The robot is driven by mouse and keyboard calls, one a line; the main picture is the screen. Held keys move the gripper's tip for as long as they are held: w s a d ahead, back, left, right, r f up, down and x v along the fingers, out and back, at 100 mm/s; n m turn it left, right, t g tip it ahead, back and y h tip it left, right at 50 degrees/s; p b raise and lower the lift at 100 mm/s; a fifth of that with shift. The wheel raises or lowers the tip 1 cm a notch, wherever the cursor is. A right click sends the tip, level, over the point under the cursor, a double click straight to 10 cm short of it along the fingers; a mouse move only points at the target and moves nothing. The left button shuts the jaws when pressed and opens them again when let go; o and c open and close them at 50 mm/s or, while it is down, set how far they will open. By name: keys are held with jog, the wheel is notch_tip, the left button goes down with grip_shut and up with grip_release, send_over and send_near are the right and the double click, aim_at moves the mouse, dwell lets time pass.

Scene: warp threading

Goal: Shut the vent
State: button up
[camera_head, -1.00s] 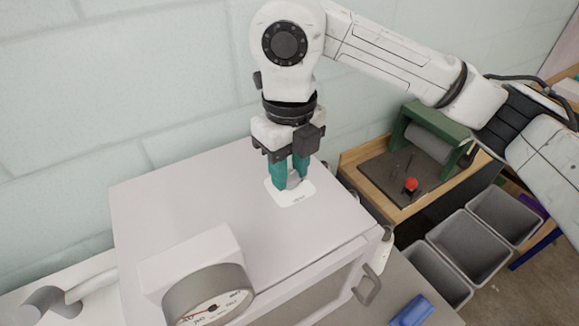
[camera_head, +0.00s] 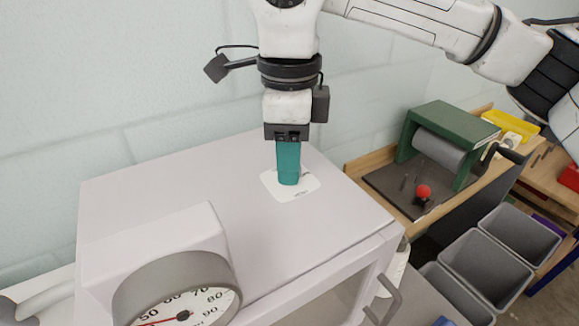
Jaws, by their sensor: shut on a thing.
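The vent is on top of a pale cabinet (camera_head: 225,205), with a white label plate (camera_head: 309,185) around its base. My gripper (camera_head: 288,180) points straight down over the plate, with its teal fingers seen edge-on, one in front of the other. It is shut on the vent's knob, which the fingers hide. I cannot read from this view how the knob is turned. The small print on the plate is too blurred to read surely.
A round dial gauge (camera_head: 180,295) stands at the cabinet's front left. Right of the cabinet are a green-framed roller device (camera_head: 445,135) with a red knob (camera_head: 423,191) and several grey bins (camera_head: 487,255). A pale block wall is close behind.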

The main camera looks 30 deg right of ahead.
jog(key=shift+n+b, duration=0.65)
jog(key=shift+n, duration=1.65)
jog(key=shift+r, duration=0.1)
jog(key=o, duration=1)
jog(key=shift+o, duration=0.2)
notch_tip(320, 180, up, 11)
jog(key=shift+f, duration=0.2)
